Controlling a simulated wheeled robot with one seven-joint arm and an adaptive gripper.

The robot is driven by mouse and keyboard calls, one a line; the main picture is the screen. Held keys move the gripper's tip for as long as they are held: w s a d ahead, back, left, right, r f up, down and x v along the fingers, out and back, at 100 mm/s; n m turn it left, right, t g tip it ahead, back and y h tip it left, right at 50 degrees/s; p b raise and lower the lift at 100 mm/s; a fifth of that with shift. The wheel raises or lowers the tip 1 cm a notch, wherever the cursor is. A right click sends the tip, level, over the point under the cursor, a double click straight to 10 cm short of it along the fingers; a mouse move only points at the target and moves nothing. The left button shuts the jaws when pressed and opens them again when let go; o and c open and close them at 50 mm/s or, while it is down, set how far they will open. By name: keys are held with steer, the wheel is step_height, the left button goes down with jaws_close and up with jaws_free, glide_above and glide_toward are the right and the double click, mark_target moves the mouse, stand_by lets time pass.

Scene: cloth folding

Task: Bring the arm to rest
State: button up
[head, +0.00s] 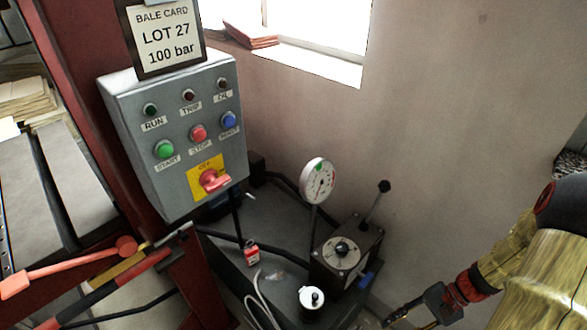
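My arm (540,270), in a yellowish sleeve with dark and red joints, comes in from the lower right. It slants down to the left. My gripper (394,318) is dark and sits at the bottom edge of the head view, right of the machine base. It appears apart from the lever box and the gauge. The fingers are small and partly cut off by the frame, so I cannot tell whether they are open or shut. I see nothing held.
A grey control box (178,135) with buttons and a red rotary switch (213,180) stands on a red frame at left, below a bale card (166,35). A dial gauge (318,180), a lever box (345,255) and a white-topped pot (311,298) stand nearer my gripper. The wall (460,110) is bare.

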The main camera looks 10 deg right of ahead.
steer(key=a+r+n+t+h, duration=0.2)
steer(key=a+r+n+h, duration=0.1)
steer(key=r, duration=0.7)
steer(key=a+r+n+t+h, duration=0.2)
steer(key=a+r, duration=0.4)
steer(key=r, duration=0.5)
steer(key=a+r+n+t+h, duration=0.2)
steer(key=a+r+n+h, duration=0.2)
steer(key=r, duration=0.6)
steer(key=shift+w+a+r+n+p, duration=0.35)
steer(key=shift+w+a+n+p, duration=0.15)
steer(key=shift+n, duration=0.6)
steer(key=shift+a, duration=0.15)
